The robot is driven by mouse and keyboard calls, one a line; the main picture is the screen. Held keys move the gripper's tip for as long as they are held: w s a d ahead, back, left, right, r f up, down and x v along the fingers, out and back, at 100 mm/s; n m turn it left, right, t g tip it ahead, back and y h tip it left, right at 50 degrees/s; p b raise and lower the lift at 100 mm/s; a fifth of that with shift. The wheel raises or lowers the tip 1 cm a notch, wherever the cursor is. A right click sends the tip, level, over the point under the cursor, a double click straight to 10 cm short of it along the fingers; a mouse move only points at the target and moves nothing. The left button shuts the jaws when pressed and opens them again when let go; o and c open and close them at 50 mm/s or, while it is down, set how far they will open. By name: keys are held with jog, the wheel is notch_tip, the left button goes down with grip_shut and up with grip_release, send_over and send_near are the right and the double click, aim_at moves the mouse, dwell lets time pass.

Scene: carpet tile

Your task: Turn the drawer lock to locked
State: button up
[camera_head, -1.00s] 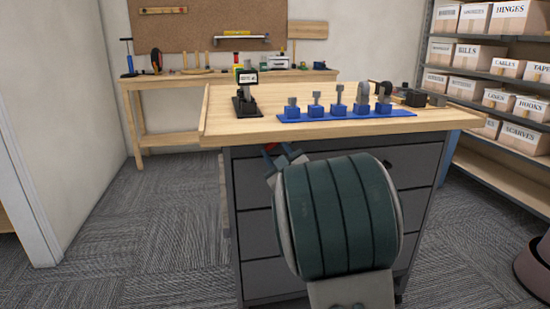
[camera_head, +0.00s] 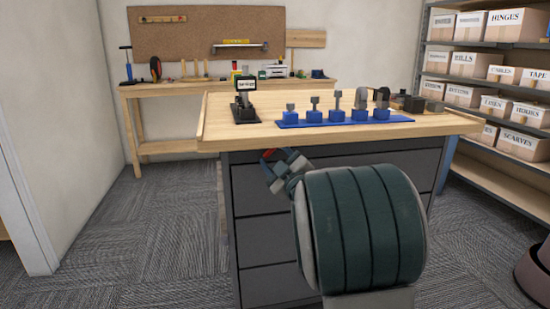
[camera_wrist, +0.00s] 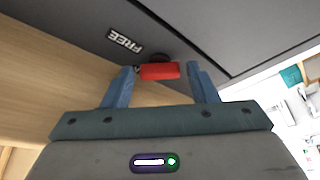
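The drawer lock has a red handle (camera_wrist: 160,71) on a dark round base, set in the grey drawer cabinet front (camera_wrist: 215,40). A "FREE" label (camera_wrist: 125,40) is beside it, upside down in the wrist view. My gripper (camera_wrist: 161,75) is open, with one blue finger on each side of the handle and small gaps showing. Whether either finger touches it I cannot tell. In the head view my gripper (camera_head: 270,168) is at the upper left of the cabinet (camera_head: 262,240), and a bit of red handle (camera_head: 268,155) shows; my arm hides part of the drawers.
The wooden bench top (camera_head: 225,141) overhangs above my gripper. On it stand a black stand with a small sign (camera_head: 245,98) and a blue board (camera_head: 345,121) with several blue-based pieces. Shelves of boxes (camera_head: 480,65) stand at the right. Carpet is clear at the left.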

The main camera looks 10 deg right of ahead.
jog(key=shift+o, duration=0.3)
jog(key=p+v, duration=0.1)
jog(key=v, duration=1.3)
jog(key=shift+p, duration=0.3)
jog(key=shift+w, duration=0.15)
